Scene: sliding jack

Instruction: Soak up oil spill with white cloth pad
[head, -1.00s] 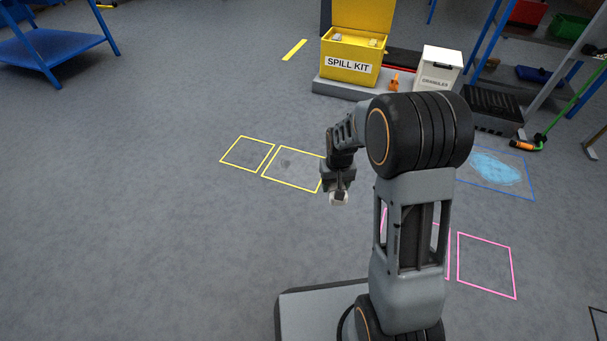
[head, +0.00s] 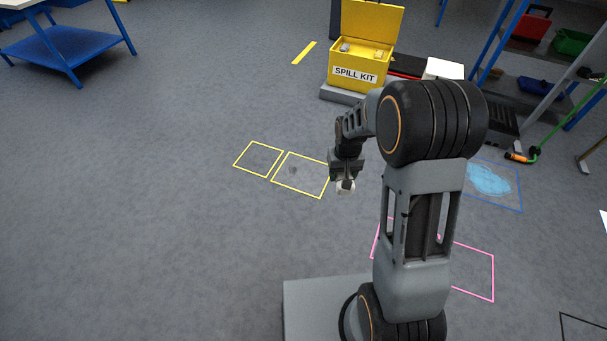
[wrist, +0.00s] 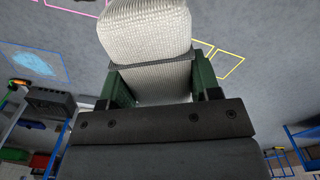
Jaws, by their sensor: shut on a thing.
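A white, ribbed cloth pad (wrist: 148,35) with a dark band across it fills the top middle of the wrist view. My gripper (wrist: 152,82) is shut on it, with green-sided fingers on either side. A light blue patch (head: 488,179) lies in a blue outline at right. I cannot tell for sure which is oil.
A left yellow outline (head: 258,159) adjoins the other. A pink outline (head: 493,275) is partly behind my arm. An open yellow spill kit box (head: 362,55) and a partly hidden white container (head: 444,69) stand at the back. A blue-legged shelf is at right.

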